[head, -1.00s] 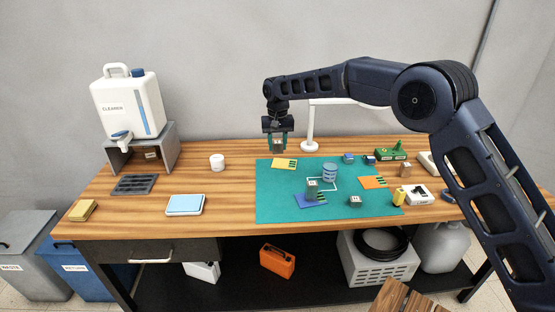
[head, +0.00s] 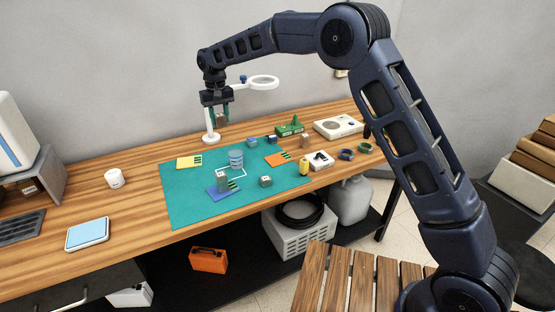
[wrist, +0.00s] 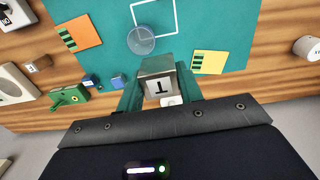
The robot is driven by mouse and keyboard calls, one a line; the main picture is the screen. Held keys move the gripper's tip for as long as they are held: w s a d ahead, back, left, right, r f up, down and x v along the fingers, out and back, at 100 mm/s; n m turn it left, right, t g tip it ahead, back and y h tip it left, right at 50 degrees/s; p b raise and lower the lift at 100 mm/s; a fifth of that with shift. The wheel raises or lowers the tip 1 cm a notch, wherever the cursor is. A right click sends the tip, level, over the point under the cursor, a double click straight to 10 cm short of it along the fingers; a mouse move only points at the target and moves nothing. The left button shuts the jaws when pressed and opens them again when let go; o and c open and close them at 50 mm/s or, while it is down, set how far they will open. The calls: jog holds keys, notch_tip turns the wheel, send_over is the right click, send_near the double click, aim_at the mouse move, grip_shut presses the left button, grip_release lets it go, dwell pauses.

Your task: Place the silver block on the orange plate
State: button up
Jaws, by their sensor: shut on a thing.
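The silver block (wrist: 158,68), with a dark letter on its white label, is held between the green fingers of my gripper (wrist: 160,90) in the wrist view. In the head view my gripper (head: 219,116) hangs above the back of the green mat (head: 185,205), near the magnifier lamp; the block is hard to make out there. The orange plate (head: 275,160) lies flat at the mat's right side, to the right of and below my gripper in the picture. It also shows at upper left in the wrist view (wrist: 88,30). Its top looks bare.
A yellow plate (head: 186,163), a blue-grey cylinder (head: 236,160), a blue plate (head: 215,191) bearing a grey block (head: 222,179), and another block (head: 265,181) are on the mat. The white magnifier lamp (head: 211,138) stands behind it. Small blue blocks (head: 251,142) sit nearby.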

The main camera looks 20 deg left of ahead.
send_over(279, 158)
jog(key=f, duration=1.9)
jog(key=shift+s+f, duration=0.2)
jog(key=shift+f, duration=0.2)
jog(key=shift+f, duration=0.1)
jog(key=o, duration=1.1)
notch_tip(279, 158, up, 12)
jog(key=shift+r, duration=0.15)
